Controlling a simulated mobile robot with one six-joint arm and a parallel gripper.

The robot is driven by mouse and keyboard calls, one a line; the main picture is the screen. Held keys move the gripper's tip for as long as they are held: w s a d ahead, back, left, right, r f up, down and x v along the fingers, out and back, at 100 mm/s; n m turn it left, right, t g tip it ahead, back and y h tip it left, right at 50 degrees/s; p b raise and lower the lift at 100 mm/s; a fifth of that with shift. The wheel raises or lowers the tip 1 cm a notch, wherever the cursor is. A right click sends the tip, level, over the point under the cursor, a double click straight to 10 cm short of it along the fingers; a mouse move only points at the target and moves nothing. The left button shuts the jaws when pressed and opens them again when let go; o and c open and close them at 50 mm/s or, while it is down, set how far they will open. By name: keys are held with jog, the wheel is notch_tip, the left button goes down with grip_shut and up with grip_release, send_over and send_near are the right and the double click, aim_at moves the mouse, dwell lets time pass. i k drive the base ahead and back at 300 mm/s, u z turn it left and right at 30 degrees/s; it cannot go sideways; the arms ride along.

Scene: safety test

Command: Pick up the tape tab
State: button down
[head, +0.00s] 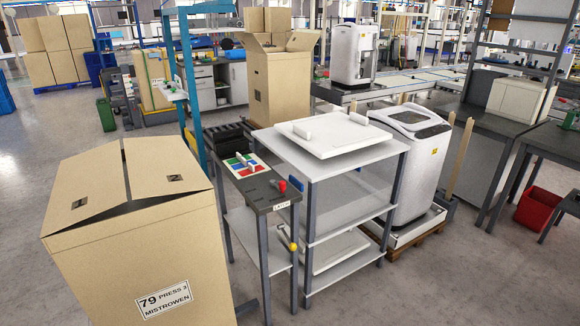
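I cannot tell for sure which thing is the tape tab. The panel lies flat on the top of a white shelf rack (265,134). A small dark side table (265,199) left of the rack bears a card with coloured squares (245,164), with a white piece on it, and a red knob (283,186). My gripper is not in view.
A large carton (130,230) with partly open flaps fills the front left. A white machine (412,165) stands on a pallet right of the rack. An open carton (275,85) stands behind. A red bin (538,208) is at right. The floor front right is clear.

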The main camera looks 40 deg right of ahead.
aim_at(251, 169)
jog(key=z, duration=0.8)
jog(key=k, duration=1)
jog(key=i, duration=0.8)
jog(key=z, duration=0.05)
